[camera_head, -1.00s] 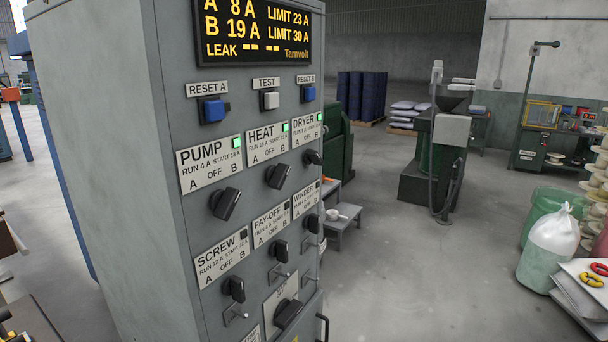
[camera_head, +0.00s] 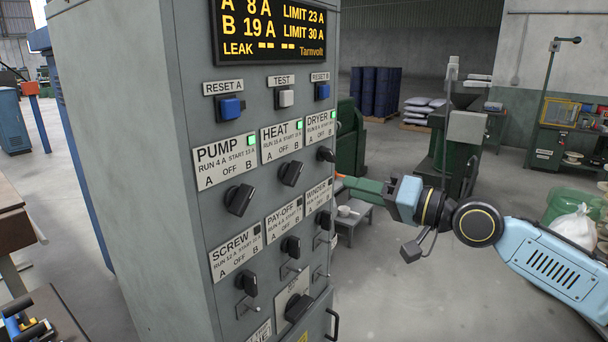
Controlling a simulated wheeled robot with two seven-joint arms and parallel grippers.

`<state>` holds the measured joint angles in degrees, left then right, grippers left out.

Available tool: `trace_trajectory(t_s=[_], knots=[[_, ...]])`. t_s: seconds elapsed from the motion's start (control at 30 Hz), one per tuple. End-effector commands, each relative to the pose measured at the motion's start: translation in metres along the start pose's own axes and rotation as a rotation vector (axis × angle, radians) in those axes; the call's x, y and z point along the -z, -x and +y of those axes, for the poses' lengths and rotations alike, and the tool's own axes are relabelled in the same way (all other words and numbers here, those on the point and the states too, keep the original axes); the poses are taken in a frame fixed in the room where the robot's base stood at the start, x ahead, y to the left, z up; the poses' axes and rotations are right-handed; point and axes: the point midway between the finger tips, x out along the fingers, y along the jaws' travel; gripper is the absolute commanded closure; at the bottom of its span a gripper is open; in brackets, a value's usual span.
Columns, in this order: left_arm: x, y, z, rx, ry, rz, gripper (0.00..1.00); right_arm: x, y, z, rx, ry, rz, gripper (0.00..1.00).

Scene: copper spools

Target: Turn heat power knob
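The HEAT knob (camera_head: 291,173) is a black rotary handle on the grey cabinet (camera_head: 120,130), under the HEAT label (camera_head: 283,142) marked A, OFF, B. Its handle slants from lower left to upper right, and the green lamp on its label is lit. The PUMP knob (camera_head: 239,199) is to its left and the DRYER knob (camera_head: 326,154) to its right. My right gripper (camera_head: 378,188) is right of the cabinet, pointing left, apart from the HEAT knob; its fingers are too unclear to tell whether open or shut. My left gripper is out of view.
The display (camera_head: 273,35) reads A 8 A, B 19 A. Push buttons, including blue RESET A (camera_head: 231,108), sit above the knobs. More switches and a handle (camera_head: 332,325) are lower.

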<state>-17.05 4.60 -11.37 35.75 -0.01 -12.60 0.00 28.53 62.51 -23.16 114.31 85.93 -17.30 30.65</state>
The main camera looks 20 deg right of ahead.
Motion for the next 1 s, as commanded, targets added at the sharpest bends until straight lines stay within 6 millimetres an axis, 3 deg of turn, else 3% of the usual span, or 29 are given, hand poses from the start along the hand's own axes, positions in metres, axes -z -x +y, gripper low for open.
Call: trace_trajectory(t_s=[0.6,0.8,1.0], knots=[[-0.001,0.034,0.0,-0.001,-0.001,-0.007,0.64,0.002,-0.11,-0.001,0.0,0.001,0.002,0.65],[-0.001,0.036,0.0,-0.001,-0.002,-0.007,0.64,0.001,-0.126,0.001,-0.001,0.001,0.002,0.65],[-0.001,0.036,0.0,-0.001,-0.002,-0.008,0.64,0.0,-0.129,0.001,-0.001,0.003,0.001,0.65]])
